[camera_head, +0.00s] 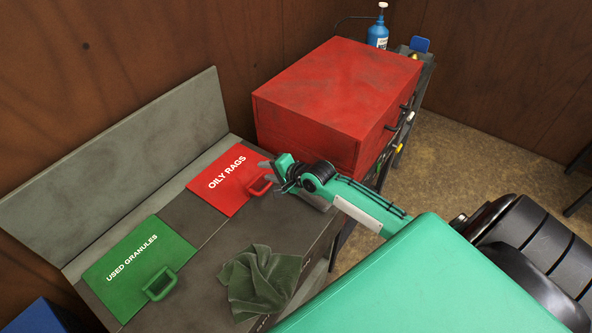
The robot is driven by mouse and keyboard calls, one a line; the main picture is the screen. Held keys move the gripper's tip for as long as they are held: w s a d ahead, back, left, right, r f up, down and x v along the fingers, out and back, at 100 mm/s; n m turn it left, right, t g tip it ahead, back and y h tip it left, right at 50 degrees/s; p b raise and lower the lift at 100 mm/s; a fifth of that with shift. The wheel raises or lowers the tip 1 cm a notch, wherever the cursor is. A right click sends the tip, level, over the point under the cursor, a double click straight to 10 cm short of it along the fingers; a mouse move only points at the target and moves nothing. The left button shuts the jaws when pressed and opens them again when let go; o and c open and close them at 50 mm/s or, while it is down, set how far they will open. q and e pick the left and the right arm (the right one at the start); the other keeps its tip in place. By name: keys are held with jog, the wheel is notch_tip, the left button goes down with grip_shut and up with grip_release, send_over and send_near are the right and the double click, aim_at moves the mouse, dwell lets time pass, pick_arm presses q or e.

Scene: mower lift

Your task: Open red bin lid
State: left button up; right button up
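The red bin lid (222,182), marked OILY RAGS, lies closed and flat in the grey bench top. Its red loop handle (261,186) is at the lid's right side. My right gripper (267,171) is just above and beside this handle, with its grey fingers spread apart. The fingers overlap the handle area in the picture, and I cannot tell whether they touch it. Nothing shows between them. My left gripper is not in view.
A green lid (135,268) marked USED GRANULES lies closed at the lower left. A crumpled green rag (259,282) lies on the bench in front. A red tool chest (340,95) stands close behind my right gripper. A grey backboard (120,150) runs along the bench's rear.

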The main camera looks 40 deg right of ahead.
jog(key=p+v, duration=0.8)
jog(key=v, duration=0.3)
jog(key=shift+s, duration=0.15)
dwell(0.5)
jog(key=shift+p, duration=0.5)
